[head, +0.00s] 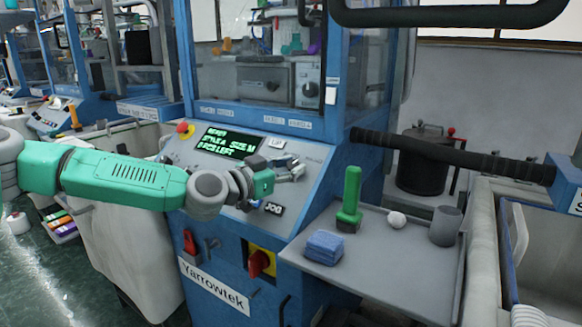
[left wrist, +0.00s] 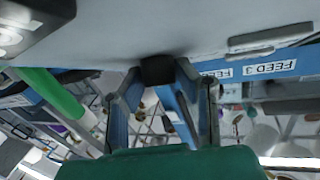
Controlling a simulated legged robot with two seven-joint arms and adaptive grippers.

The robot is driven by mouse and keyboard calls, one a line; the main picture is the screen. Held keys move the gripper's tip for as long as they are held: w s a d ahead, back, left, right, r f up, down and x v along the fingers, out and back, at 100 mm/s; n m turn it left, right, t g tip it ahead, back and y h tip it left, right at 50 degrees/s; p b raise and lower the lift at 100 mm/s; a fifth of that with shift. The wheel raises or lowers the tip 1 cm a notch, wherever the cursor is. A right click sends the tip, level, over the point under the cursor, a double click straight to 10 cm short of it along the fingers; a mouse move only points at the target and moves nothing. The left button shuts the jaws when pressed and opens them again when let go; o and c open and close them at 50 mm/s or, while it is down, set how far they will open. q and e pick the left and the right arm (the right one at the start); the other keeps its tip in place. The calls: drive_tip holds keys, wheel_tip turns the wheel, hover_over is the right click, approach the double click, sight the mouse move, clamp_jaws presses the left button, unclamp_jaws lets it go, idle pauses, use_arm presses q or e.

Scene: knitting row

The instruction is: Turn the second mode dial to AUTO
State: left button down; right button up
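The mode dial (left wrist: 158,70) shows in the left wrist view as a dark knob on the pale sloping panel. In the head view my left gripper hides it. My left gripper (head: 284,172) is at the right part of the grey control panel (head: 312,160). In the left wrist view the fingers of my left gripper (left wrist: 160,80) stand on both sides of the knob and seem to touch it. No AUTO mark is readable. My right gripper is not in view.
A green-lettered screen (head: 230,142) and a red button (head: 183,128) lie left on the panel. A red rotary switch (head: 261,262) is below. A side shelf (head: 375,262) holds a green-handled tool (head: 350,198), blue block, white ball and grey cup. A black bar (head: 450,152) crosses at right.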

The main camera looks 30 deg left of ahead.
use_arm(q)
drive_tip(key=shift+r+n+y, duration=0.15)
drive_tip(key=shift+n+y, duration=0.35)
drive_tip(key=n+t+y+p, duration=0.1)
drive_tip(key=n+y, duration=0.1)
drive_tip(key=shift+d+n, duration=0.15)
drive_tip(key=shift+n, duration=0.15)
drive_tip(key=n+y+p, duration=0.2)
drive_tip(key=n+y, duration=0.2)
drive_tip(key=n, duration=0.1)
drive_tip(key=shift+d+r+y, duration=0.1)
drive_tip(key=shift+y, duration=0.3)
drive_tip(key=n+g+y+p, duration=0.1)
drive_tip(key=n+y, duration=0.2)
drive_tip(key=n, duration=0.1)
drive_tip(key=n+g+y+p, duration=0.1)
drive_tip(key=n+y+p, duration=0.1)
drive_tip(key=n+y, duration=0.1)
drive_tip(key=shift+n+g, duration=0.4)
drive_tip(key=shift+n, duration=0.3)
drive_tip(key=c, duration=1.2)
unclamp_jaws()
drive_tip(key=shift+w, duration=0.1)
